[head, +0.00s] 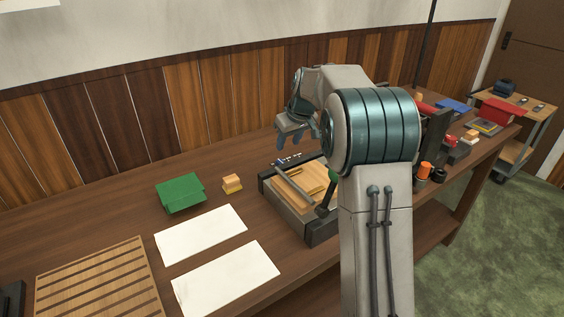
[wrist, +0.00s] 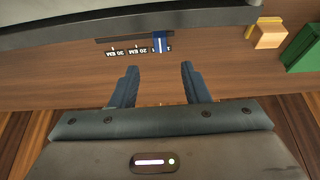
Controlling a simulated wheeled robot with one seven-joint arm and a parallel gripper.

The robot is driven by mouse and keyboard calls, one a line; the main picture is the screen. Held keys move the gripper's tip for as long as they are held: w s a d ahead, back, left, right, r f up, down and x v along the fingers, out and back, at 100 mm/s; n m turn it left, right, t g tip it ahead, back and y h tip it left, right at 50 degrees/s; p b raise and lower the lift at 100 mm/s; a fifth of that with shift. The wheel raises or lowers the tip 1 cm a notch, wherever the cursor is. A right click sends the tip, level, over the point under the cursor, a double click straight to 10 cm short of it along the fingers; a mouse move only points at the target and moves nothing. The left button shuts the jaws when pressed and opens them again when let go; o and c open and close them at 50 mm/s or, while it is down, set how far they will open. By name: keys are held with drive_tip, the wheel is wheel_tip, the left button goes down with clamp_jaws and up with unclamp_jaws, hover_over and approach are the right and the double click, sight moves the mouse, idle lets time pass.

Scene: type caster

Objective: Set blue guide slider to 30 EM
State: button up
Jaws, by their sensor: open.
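The blue guide slider (wrist: 159,42) sits in a dark slot at the right end of a scale in the wrist view. The 30 EM label (wrist: 115,52) is at the left end and the 20 EM label (wrist: 138,50) is in the middle. A third label beside the slider is partly hidden by it. My gripper (wrist: 158,68) is open and empty, its fingertips apart from the slider, with the slider between them in the picture. In the head view my gripper (head: 290,141) hangs above the back edge of the dark-framed caster (head: 319,236).
The wood-panelled wall (head: 240,90) is behind.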

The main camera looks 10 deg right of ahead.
sight(281, 162)
drive_tip(key=x, duration=1)
drive_tip(key=shift+f, duration=0.1)
clamp_jaws()
